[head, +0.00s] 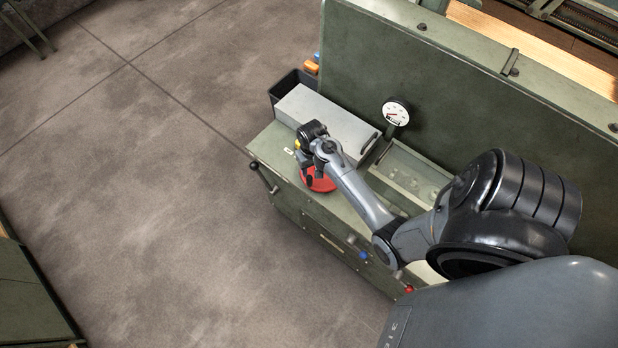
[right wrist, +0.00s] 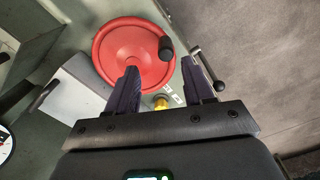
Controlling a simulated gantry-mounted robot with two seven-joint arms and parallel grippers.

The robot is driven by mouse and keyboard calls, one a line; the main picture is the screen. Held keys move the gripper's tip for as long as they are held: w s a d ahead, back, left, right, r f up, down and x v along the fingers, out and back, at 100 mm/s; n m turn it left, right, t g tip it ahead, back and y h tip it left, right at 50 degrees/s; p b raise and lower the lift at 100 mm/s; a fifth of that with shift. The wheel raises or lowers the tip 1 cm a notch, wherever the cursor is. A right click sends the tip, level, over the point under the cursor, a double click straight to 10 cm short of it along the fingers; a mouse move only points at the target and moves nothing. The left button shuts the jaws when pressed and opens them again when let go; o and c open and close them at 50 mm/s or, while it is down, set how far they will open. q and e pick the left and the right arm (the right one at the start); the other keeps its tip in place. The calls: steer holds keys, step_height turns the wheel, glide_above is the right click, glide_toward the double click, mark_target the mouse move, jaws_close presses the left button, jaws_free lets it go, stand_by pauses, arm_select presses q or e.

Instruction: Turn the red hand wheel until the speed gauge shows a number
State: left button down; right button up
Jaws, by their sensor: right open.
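The red hand wheel (head: 321,183) is on the green bench top, partly hidden by my right arm in the head view. In the right wrist view the wheel (right wrist: 120,55) shows nearly whole, with a black knob (right wrist: 166,47) near its rim. My right gripper (head: 304,157) is over the wheel; in the right wrist view its open fingers (right wrist: 159,66) point at the rim and knob side, with nothing seen held between them. My left gripper is not in view.
A grey box (head: 327,119) with a handle stands beside the wheel, with a black bin (head: 289,88) behind it. A lever with a black knob (head: 253,165) juts from the bench's left end. A tall green panel (head: 480,90) bounds the back. The floor at left is clear.

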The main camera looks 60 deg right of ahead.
mark_target(309, 176)
steer(key=shift+w+a, duration=0.1)
steer(key=shift+w, duration=0.4)
steer(key=shift+f, duration=0.35)
step_height(309, 176, down, 9)
steer(key=shift+f, duration=0.2)
steer(key=shift+c, duration=0.2)
jaws_close()
